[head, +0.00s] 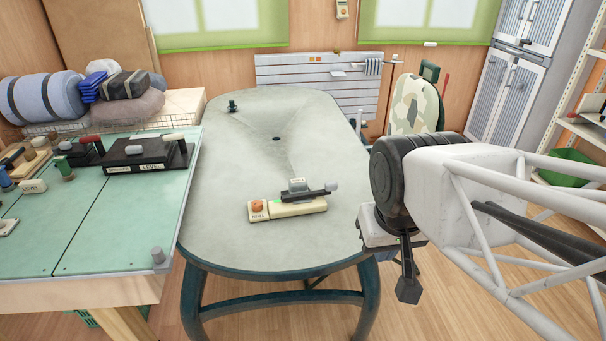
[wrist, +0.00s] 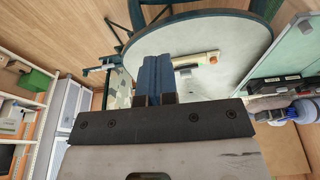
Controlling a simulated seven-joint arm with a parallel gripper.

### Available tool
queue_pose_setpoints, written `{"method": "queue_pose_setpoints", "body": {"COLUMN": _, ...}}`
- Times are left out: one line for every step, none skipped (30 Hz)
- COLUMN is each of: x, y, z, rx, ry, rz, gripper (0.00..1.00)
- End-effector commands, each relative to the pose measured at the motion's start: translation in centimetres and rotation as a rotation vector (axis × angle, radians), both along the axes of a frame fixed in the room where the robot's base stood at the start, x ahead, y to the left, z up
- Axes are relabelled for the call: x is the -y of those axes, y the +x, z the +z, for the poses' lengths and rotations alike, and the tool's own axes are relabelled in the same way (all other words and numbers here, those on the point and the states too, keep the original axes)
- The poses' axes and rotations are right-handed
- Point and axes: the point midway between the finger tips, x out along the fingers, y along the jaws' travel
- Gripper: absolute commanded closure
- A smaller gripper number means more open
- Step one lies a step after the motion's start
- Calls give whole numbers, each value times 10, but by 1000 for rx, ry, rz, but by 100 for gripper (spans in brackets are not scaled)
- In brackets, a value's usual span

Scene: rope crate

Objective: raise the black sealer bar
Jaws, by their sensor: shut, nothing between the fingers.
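The sealer is a cream base (head: 285,210) with an orange knob and a small label at its left end. It lies on the near part of the oval table. The black sealer bar (head: 310,194) lies low along the base, with a pale grey knob (head: 331,186) at its right end. I cannot tell whether the bar touches the base. In the wrist view the sealer (wrist: 207,58) shows small, beyond the fingers. My gripper (wrist: 155,60) has its blue fingers together, empty and apart from the sealer. In the head view my arm hangs right of the table; the fingertips are unclear.
The grey-green oval table (head: 240,150) is mostly clear, with a small dark object (head: 232,105) at its far left. A green-topped bench (head: 110,230) with level devices adjoins on the left. A camouflage-patterned chair (head: 415,105) stands behind, right of the table.

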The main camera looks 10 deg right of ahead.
Motion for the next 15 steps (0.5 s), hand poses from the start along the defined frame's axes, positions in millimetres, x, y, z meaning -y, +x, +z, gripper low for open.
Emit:
{"method": "queue_pose_setpoints", "body": {"x": 0, "y": 0, "z": 0, "rx": 0, "ry": 0, "rz": 0, "gripper": 97}}
{"method": "queue_pose_setpoints", "body": {"x": 0, "y": 0, "z": 0, "rx": 0, "ry": 0, "rz": 0, "gripper": 92}}
{"method": "queue_pose_setpoints", "body": {"x": 0, "y": 0, "z": 0, "rx": 0, "ry": 0, "rz": -1, "gripper": 86}}
{"method": "queue_pose_setpoints", "body": {"x": 0, "y": 1, "z": 0, "rx": 0, "ry": 0, "rz": -2, "gripper": 82}}
{"method": "queue_pose_setpoints", "body": {"x": 0, "y": 2, "z": 0, "rx": -1, "ry": 1, "rz": -3, "gripper": 77}}
{"method": "queue_pose_setpoints", "body": {"x": 0, "y": 3, "z": 1, "rx": -1, "ry": 2, "rz": -7, "gripper": 71}}
{"method": "queue_pose_setpoints", "body": {"x": 0, "y": 4, "z": 1, "rx": -2, "ry": 2, "rz": -10, "gripper": 66}}
{"method": "queue_pose_setpoints", "body": {"x": 0, "y": 6, "z": 2, "rx": -2, "ry": 3, "rz": -15, "gripper": 62}}
{"method": "queue_pose_setpoints", "body": {"x": 0, "y": 9, "z": 3, "rx": -3, "ry": 5, "rz": -22, "gripper": 56}}
{"method": "queue_pose_setpoints", "body": {"x": 1, "y": 12, "z": 3, "rx": -4, "ry": 7, "rz": -28, "gripper": 51}}
{"method": "queue_pose_setpoints", "body": {"x": 1, "y": 15, "z": 4, "rx": -6, "ry": 9, "rz": -36, "gripper": 46}}
{"method": "queue_pose_setpoints", "body": {"x": 1, "y": 20, "z": 5, "rx": -7, "ry": 11, "rz": -48, "gripper": 43}}
{"method": "queue_pose_setpoints", "body": {"x": 1, "y": 24, "z": 5, "rx": -9, "ry": 13, "rz": -59, "gripper": 43}}
{"method": "queue_pose_setpoints", "body": {"x": 1, "y": 29, "z": 6, "rx": -11, "ry": 16, "rz": -69, "gripper": 43}}
{"method": "queue_pose_setpoints", "body": {"x": 2, "y": 36, "z": 8, "rx": -13, "ry": 20, "rz": -86, "gripper": 43}}
